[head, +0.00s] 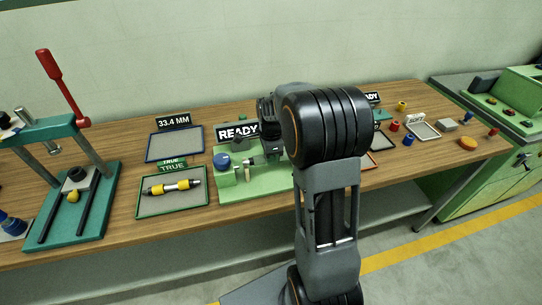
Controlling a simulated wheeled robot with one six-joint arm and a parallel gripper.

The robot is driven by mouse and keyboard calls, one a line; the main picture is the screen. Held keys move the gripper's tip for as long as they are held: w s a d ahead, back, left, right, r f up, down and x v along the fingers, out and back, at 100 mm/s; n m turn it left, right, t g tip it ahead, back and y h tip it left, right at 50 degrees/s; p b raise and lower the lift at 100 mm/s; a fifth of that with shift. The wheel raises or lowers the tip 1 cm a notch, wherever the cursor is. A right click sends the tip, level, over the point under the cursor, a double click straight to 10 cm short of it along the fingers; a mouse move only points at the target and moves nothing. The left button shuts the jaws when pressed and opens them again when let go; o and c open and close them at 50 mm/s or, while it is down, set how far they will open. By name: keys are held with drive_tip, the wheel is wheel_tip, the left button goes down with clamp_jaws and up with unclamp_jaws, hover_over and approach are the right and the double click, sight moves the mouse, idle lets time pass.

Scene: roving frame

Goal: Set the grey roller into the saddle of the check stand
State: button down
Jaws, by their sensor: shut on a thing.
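The check stand (228,196) is a light green base on the bench under a READY sign, with a blue round knob (222,161) at its left and small upright posts. My gripper (268,157) is over the stand, largely hidden behind my own arm. It is shut on a small grey piece (257,160), which appears to be the grey roller, held low over the stand near the posts. The saddle cannot be made out clearly. Whether the roller touches the stand cannot be told.
A green-rimmed tray (150,210) marked TRUE holds a roller with yellow bands (171,187). An empty tray (174,157) lies behind it under a 33.4 MM sign (173,121). A teal press (81,225) with a red lever stands left. Small trays and coloured parts lie right, beyond my arm.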

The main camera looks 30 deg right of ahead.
drive_tip(key=shift+f, duration=0.35)
drive_tip(key=shift+f+b, duration=0.45)
drive_tip(key=shift+b, duration=0.1)
drive_tip(key=shift+c, duration=1.3)
unclamp_jaws()
wheel_tip(320, 180, up, 14)
drive_tip(key=shift+w, duration=0.15)
idle(1.2)
